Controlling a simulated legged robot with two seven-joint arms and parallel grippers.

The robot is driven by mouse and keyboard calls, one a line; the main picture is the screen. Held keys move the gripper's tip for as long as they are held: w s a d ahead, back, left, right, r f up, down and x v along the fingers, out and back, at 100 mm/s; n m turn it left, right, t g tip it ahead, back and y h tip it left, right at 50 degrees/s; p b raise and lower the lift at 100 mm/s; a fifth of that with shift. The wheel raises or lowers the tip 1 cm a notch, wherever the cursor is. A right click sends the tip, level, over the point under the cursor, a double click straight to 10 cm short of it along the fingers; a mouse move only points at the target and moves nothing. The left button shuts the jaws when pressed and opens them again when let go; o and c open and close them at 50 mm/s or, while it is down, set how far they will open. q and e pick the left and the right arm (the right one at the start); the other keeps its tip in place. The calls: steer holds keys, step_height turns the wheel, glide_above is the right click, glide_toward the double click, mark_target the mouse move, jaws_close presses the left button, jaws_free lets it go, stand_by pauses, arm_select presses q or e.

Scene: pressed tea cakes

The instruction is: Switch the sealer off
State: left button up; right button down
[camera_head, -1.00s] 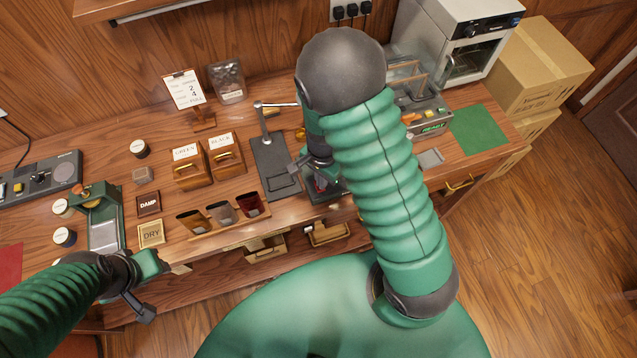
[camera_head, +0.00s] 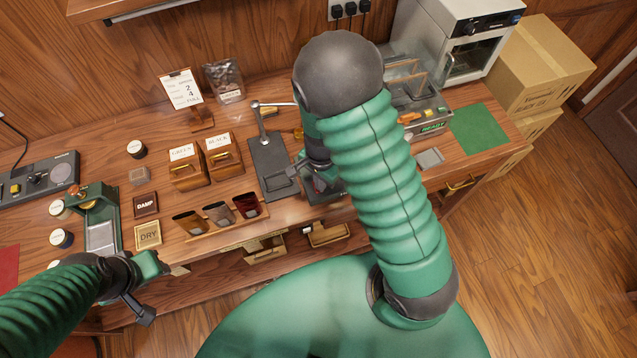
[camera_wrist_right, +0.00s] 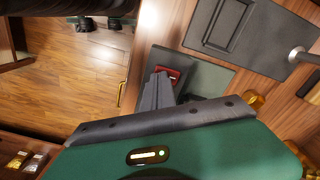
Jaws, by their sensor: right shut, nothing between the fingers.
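A red switch (camera_wrist_right: 172,75) is set in a dark box (camera_wrist_right: 160,57) in the right wrist view. That box also shows in the head view (camera_head: 325,189), partly hidden by my right arm. I cannot tell for certain that it is the sealer. My right gripper (camera_wrist_right: 159,76) is shut and empty, its fingertips over or against the red switch; contact is not clear. In the head view my right gripper (camera_head: 313,170) is mostly behind its own arm. My left gripper (camera_head: 147,290) hangs at the counter's front left; its finger gap is not clear.
A black plate with a metal lever (camera_head: 270,165) stands just left of the box. A device reading READY (camera_head: 433,127) and a green mat (camera_head: 479,130) lie to the right. Cups in a wooden rack (camera_head: 218,215) and wooden boxes (camera_head: 204,162) stand to the left.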

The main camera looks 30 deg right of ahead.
steer(key=r+p, duration=0.6)
steer(key=shift+a+r, duration=0.25)
steer(key=shift+a, duration=0.1)
steer(key=shift+d+r+p, duration=0.2)
steer(key=shift+r+p, duration=0.1)
steer(key=shift+p, duration=0.15)
steer(key=shift+a, duration=0.15)
steer(key=shift+a, duration=0.15)
steer(key=s+a+r+n+t+b, duration=0.2)
steer(key=s+a+n+b, duration=0.2)
steer(key=n+b, duration=0.7)
steer(key=n, duration=0.3)
steer(key=shift+n+t, duration=0.3)
steer(key=shift+n, duration=0.1)
